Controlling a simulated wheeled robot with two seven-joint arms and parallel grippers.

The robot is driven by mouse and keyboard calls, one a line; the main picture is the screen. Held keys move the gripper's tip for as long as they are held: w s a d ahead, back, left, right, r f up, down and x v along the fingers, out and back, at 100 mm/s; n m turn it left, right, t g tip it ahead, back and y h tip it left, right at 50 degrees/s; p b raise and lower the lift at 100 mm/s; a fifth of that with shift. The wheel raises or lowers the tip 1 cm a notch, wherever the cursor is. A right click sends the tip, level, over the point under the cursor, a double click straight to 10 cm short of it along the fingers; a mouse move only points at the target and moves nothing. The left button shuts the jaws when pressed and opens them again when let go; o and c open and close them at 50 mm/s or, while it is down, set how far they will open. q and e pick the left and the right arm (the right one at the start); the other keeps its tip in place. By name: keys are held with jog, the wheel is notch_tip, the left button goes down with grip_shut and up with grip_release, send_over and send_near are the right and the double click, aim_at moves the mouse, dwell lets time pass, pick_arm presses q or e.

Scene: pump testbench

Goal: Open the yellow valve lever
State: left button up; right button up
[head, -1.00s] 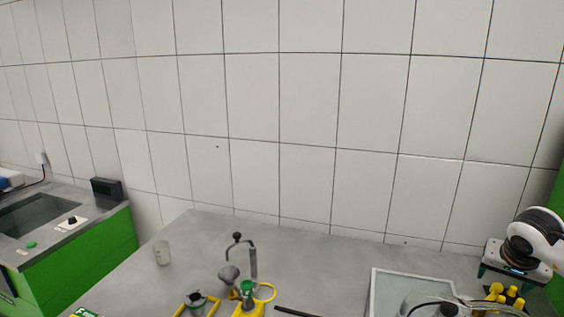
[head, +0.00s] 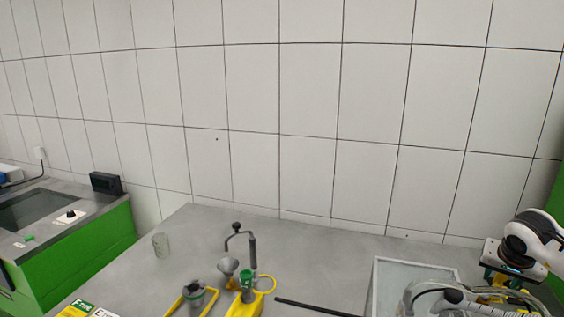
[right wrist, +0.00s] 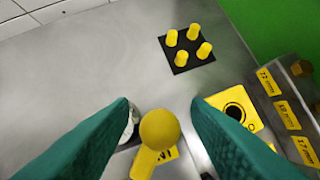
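The yellow valve lever (right wrist: 159,131) has a round yellow ball knob and a short yellow arm, low in the middle of the right wrist view. My right gripper (right wrist: 160,112) is open, with one teal finger on each side of the knob. Gaps show between the knob and both fingers. In the head view the right gripper (head: 492,276) is at the right edge, above the table, and the lever cannot be made out there. My left gripper is not in view.
A black plate with several yellow pegs (right wrist: 171,37) stands beyond the lever.

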jog(key=c, duration=0.6)
jog(key=shift+c, duration=0.2)
jog(key=shift+w+a+r, duration=0.1)
jog(key=shift+w+a, duration=0.15)
jog(key=shift+w, duration=0.1)
jog(key=shift+w+a+p, duration=0.3)
jog(key=shift+w+p, duration=0.05)
jog(key=shift+w, duration=0.05)
jog(key=shift+a, duration=0.1)
